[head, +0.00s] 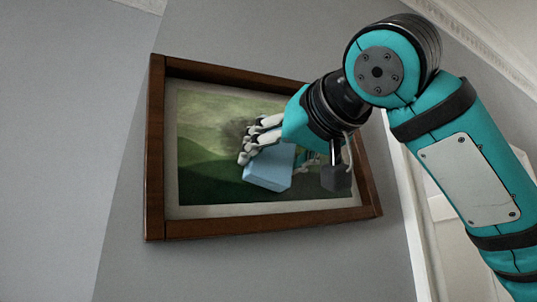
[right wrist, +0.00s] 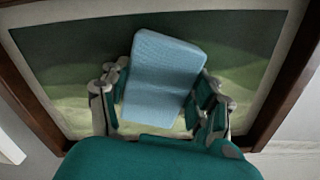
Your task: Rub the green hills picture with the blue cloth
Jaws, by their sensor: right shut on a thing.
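The green hills picture (head: 205,165) hangs on the grey wall in a brown wooden frame with a pale mat. It also shows in the right wrist view (right wrist: 75,55), behind the cloth. The blue cloth (head: 270,168) looks like a folded block and lies in front of the lower middle of the picture. My right gripper (head: 257,150) is shut on the cloth, with a finger on each side of it in the right wrist view (right wrist: 160,92). I cannot tell whether the cloth touches the picture. My right arm hides the picture's right part. My left gripper is not in view.
The grey wall (head: 70,130) is bare to the left of the frame. A white door or window trim (head: 408,200) stands right of the picture, behind my right arm. White ceiling moulding (head: 490,45) runs along the top right.

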